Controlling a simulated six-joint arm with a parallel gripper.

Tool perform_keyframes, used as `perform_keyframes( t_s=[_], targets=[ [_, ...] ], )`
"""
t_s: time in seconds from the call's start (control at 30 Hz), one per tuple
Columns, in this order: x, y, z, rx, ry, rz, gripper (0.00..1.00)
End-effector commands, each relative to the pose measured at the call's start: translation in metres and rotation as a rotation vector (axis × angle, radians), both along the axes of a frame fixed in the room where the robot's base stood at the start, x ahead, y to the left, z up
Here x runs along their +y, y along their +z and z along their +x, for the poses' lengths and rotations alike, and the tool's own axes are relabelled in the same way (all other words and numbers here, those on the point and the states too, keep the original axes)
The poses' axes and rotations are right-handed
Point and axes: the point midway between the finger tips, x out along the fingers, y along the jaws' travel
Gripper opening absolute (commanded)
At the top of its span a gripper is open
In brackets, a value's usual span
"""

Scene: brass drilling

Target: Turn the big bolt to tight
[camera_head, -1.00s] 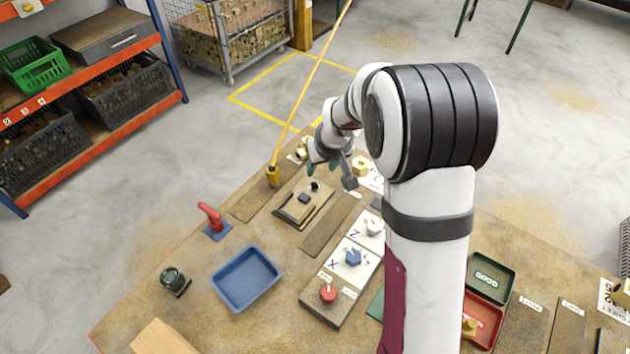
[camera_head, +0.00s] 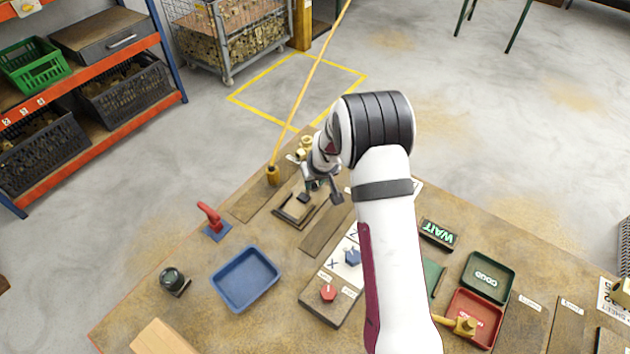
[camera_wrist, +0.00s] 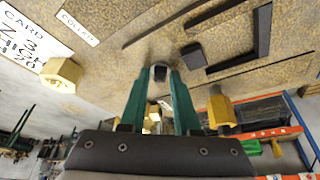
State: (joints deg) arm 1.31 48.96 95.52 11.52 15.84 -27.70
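My gripper (camera_head: 316,184) hangs over the far part of the workbench, above a wooden plate fixture (camera_head: 287,215). In the wrist view its two green fingers (camera_wrist: 162,82) are apart. A dark, round-topped bolt-like piece with a grey collar (camera_wrist: 160,73) shows at the gap between the fingertips; I cannot tell whether they touch it. It seems to be the big bolt. Beside it are a small black block (camera_wrist: 193,57) and a black L-shaped bracket (camera_wrist: 262,35). In the head view, the block (camera_head: 304,197) shows and my gripper hides the bolt.
A brass post with a slanting yellow rod (camera_head: 272,175) stands left of my gripper. A brass hex piece (camera_wrist: 62,75) lies near a card.

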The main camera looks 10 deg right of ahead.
Motion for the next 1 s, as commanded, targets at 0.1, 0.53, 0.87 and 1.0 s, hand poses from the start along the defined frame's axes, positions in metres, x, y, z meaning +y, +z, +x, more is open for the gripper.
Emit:
perform_keyframes(
  t_s=[0.1, 0.53, 0.87, 1.0],
  targets=[
    [0.0003, 0.0001, -0.0001, 0.000, 0.000, 0.000, 0.00],
    [0.0017, -0.0006, -0.0013, 0.006, -0.118, -0.003, 0.00],
    [0.0044, -0.0014, -0.0013, 0.007, -0.371, -0.002, 0.00],
    [0.0044, -0.0014, -0.0011, 0.005, -0.411, -0.002, 0.00]
  ],
)
